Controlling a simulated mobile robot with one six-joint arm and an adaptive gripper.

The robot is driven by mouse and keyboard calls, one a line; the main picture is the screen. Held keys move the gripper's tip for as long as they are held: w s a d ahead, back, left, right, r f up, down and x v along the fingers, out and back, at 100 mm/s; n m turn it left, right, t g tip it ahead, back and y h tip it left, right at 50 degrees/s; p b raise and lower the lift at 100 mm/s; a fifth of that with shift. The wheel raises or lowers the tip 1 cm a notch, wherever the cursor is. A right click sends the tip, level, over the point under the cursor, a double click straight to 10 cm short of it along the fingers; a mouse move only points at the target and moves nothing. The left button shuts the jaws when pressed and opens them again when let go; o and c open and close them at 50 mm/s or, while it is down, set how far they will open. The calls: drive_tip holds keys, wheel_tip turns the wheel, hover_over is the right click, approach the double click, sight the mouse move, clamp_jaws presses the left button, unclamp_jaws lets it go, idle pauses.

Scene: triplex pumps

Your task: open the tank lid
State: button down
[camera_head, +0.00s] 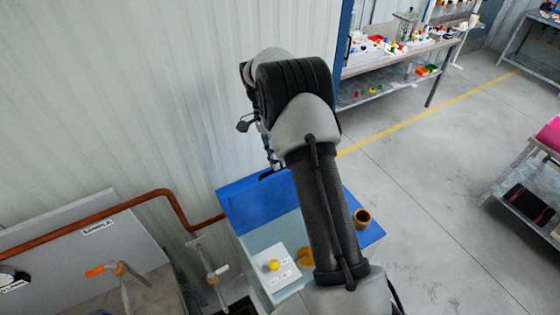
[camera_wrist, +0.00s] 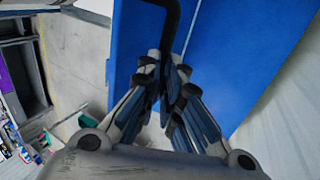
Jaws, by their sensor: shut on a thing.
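The blue tank lid (camera_head: 250,203) shows in the head view, left of my arm and close to the wall. It looks tilted up, with a pale area in front of it, but its exact angle is hard to tell. In the wrist view the blue lid (camera_wrist: 225,60) fills the upper middle. A black bent handle (camera_wrist: 171,18) comes down from the top edge of that view. My gripper (camera_wrist: 166,65) is shut on the handle's lower part. In the head view my arm hides most of the gripper and the tank's middle.
A white box with a yellow knob (camera_head: 271,265) stands in front of the lid. A brown cylinder (camera_head: 362,217) is at the right. A copper pipe (camera_head: 168,195) and valves run at the left along the corrugated wall.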

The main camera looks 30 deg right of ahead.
drive_tip(key=shift+a+x, duration=0.2)
drive_tip(key=shift+x, duration=1.05)
drive_tip(key=c, duration=1.9)
unclamp_jaws()
drive_tip(key=shift+w+f, duration=0.1)
drive_tip(key=shift+w, duration=0.1)
drive_tip(key=shift+o, duration=1.2)
drive_tip(key=shift+w+d+f, duration=0.1)
drive_tip(key=shift+w+d, duration=0.05)
drive_tip(key=shift+w, duration=0.4)
drive_tip(key=v, duration=1.2)
drive_tip(key=shift+s+r, duration=0.25)
drive_tip(key=shift+r, duration=0.05)
